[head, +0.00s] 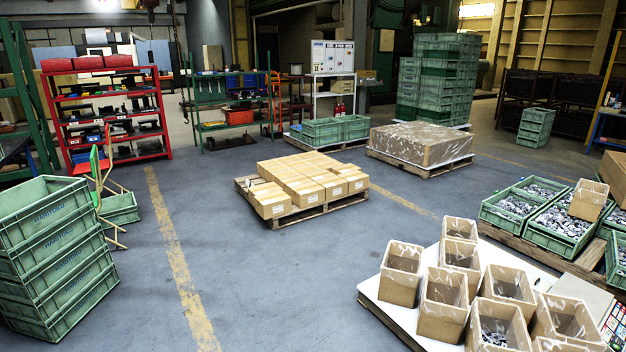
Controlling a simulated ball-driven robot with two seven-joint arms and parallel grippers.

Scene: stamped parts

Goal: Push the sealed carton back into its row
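Several sealed tan cartons (305,187) stand close together in rows on a wooden pallet (318,211) in the middle of the floor. They have small white labels on their near faces. The carton at the near left corner (271,204) stands by the pallet's front edge, and the left side of the group looks uneven. I cannot tell for sure which carton is out of its row. Neither of my grippers is in view.
Open cartons (442,308) stand on a white-topped pallet at the near right. Green crates (52,262) are stacked at the near left. A wrapped pallet load (421,146) stands behind the cartons. Grey floor (270,290) in front of the carton pallet is clear.

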